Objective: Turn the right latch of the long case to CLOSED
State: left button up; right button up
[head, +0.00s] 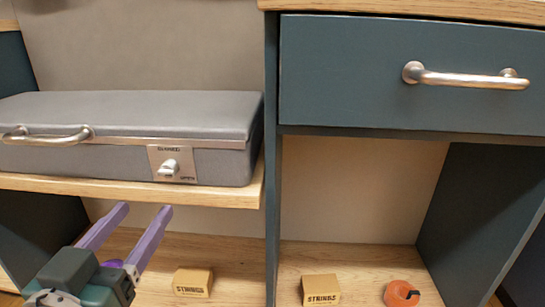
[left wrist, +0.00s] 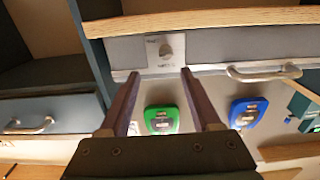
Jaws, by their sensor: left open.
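The long grey case (head: 120,115) lies closed on a wooden shelf at the left in the head view. Its right latch (head: 170,167) is a small metal knob on a pale plate with CLOSED at the top and OPEN at the bottom. I cannot tell which word the knob points to. My left gripper (head: 143,208) is open and empty, below and in front of the shelf, apart from the latch. In the left wrist view, which is turned upside down, the latch (left wrist: 165,50) shows just beyond my open fingertips (left wrist: 159,75). My right gripper is not in view.
The case's metal handle (head: 47,136) is left of the latch. The shelf edge (head: 215,194) lies just above my left fingers. A teal drawer (head: 400,75) is at the right. Two STRINGS boxes (head: 192,282) and an orange item (head: 401,294) are below. Green (left wrist: 161,118) and blue (left wrist: 248,112) devices show too.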

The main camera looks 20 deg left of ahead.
aim_at(165, 175)
pick_arm(q)
jog(key=b+x, duration=0.1)
jog(key=x, duration=0.1)
jog(key=b+x, duration=0.1)
jog(key=x, duration=0.2)
jog(key=a+b+x, duration=0.1)
jog(key=x, duration=0.2)
jog(key=shift+w+b, duration=0.1)
jog(key=shift+b, duration=0.25)
jog(key=shift+w+a, duration=0.25)
jog(key=shift+w, duration=0.35)
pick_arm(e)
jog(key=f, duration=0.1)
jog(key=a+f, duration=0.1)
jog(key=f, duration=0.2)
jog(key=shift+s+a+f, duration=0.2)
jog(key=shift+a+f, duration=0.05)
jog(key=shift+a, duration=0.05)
pick_arm(q)
jog(key=shift+c, duration=0.3)
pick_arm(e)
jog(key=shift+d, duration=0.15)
pick_arm(q)
jog(key=shift+d, duration=0.1)
jog(key=shift+c, duration=0.7)
grip_shut()
